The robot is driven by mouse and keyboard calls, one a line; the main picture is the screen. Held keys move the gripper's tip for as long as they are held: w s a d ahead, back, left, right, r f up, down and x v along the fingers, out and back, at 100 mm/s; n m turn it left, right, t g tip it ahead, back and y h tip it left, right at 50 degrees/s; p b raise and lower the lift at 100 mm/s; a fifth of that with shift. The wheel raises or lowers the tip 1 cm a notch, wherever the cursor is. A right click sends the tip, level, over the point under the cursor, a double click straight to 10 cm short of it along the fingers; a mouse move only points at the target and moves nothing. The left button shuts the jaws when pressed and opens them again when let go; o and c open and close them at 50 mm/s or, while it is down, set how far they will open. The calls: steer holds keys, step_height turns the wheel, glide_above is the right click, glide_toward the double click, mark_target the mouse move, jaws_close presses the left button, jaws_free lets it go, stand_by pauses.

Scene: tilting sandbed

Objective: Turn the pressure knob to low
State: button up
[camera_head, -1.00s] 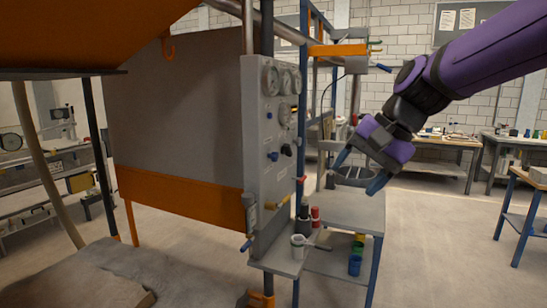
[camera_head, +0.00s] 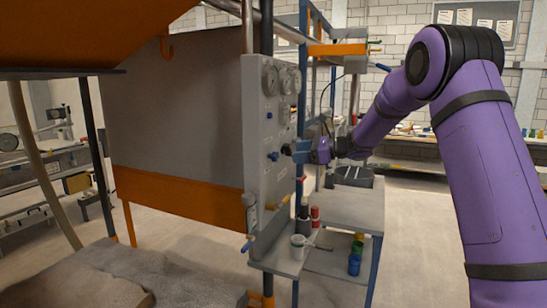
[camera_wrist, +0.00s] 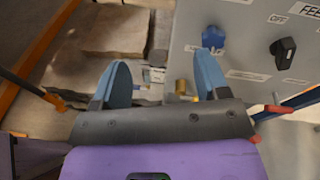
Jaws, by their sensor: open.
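The grey control panel (camera_head: 258,190) stands upright in the middle of the head view. It carries a blue knob (camera_head: 273,156) and a black knob (camera_head: 287,149). In the wrist view the blue knob (camera_wrist: 212,37) is just beyond my right finger, and the black knob (camera_wrist: 283,52) is farther right under an "OFF" label. I cannot read which one is the pressure knob. My gripper (camera_head: 298,151) is close to the panel's front; its blue fingers (camera_wrist: 160,68) are spread apart with nothing between them. Neither knob is between the fingers.
Round gauges (camera_head: 270,82) sit higher on the panel. A white cup (camera_head: 298,246) and dark and red bottles stand on a shelf below. A grey bench (camera_head: 345,208) lies beyond.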

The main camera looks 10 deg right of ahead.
mark_target(277, 156)
steer(key=w+d+f+m+t, duration=0.3)
steer(key=w+f+m, duration=0.15)
steer(key=w, duration=0.25)
steer(key=shift+n+y, duration=0.25)
steer(key=shift+y, duration=0.05)
steer(key=x, duration=1)
steer(key=shift+w+a, duration=0.15)
steer(key=shift+a, duration=0.05)
steer(key=shift+c, duration=0.4)
steer(key=c, duration=0.8)
